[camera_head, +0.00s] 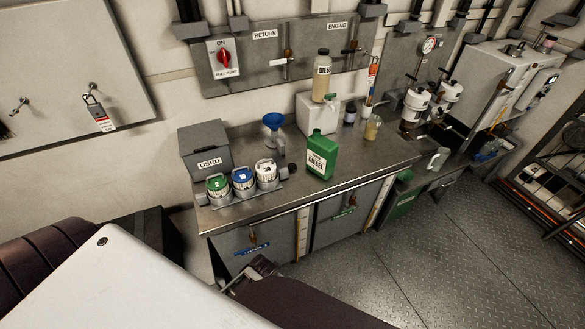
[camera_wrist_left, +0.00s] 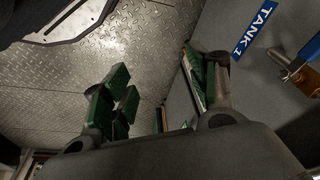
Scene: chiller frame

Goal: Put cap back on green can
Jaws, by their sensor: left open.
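The green can (camera_head: 321,157), labelled DIESEL, stands upright on the steel counter, right of the labelled jars. Its short neck (camera_head: 316,132) is at the top; I cannot tell whether it is bare. A small dark round piece (camera_head: 290,169) lies on the counter left of the can; I cannot tell if it is the cap. My left gripper (camera_head: 258,274) is below the counter's front edge, in front of the lower cabinets and well apart from the can. In the left wrist view its green-padded fingers (camera_wrist_left: 157,85) are spread and empty. My right gripper is not in view.
The jars (camera_head: 242,179), a USED box (camera_head: 206,149) and a blue funnel (camera_head: 274,122) stand left of the can. A white container (camera_head: 317,113) with a bottle (camera_head: 322,76) above is behind it. The counter's front strip (camera_head: 300,192) is clear.

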